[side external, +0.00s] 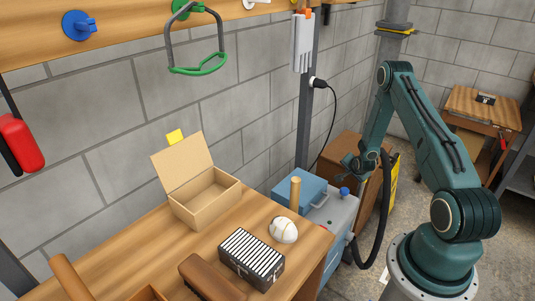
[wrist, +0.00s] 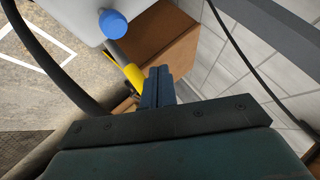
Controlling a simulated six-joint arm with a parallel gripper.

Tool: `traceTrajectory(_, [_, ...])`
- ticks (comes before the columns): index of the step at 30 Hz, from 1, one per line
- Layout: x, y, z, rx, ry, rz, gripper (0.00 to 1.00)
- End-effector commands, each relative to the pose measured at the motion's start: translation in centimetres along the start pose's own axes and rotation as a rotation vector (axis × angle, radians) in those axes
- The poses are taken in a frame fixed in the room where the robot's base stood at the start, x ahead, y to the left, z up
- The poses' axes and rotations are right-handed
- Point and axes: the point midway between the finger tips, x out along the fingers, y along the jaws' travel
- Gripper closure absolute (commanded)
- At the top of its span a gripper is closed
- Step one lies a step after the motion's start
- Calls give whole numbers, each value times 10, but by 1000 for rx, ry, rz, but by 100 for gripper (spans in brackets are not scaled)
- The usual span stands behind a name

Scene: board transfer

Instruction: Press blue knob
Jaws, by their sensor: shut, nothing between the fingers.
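A small round blue knob (side external: 344,191) stands on top of the grey cabinet beside the wooden table. In the wrist view a blue knob (wrist: 113,23) shows near the top, left of the fingers. My gripper (side external: 347,161) is above the cabinet knob in the side view, apart from it. In the wrist view my gripper (wrist: 158,72) has its two blue fingers together, with nothing between them. Another blue knob-like fitting (side external: 79,25) is mounted on the wooden wall board at the upper left, far from my gripper.
A blue box (side external: 299,189) and an upright wooden peg (side external: 295,194) are left of the cabinet knob. A black cable (side external: 334,110) hangs by the wall.

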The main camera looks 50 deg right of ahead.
Motion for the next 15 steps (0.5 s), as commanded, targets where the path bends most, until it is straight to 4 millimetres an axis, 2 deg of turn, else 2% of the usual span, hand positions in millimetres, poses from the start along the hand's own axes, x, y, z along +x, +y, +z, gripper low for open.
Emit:
traceTrajectory(6, [-12, -8, -8, 0, 0, -1, 100])
traceTrajectory(15, [-12, -8, -8, 0, 0, 0, 100])
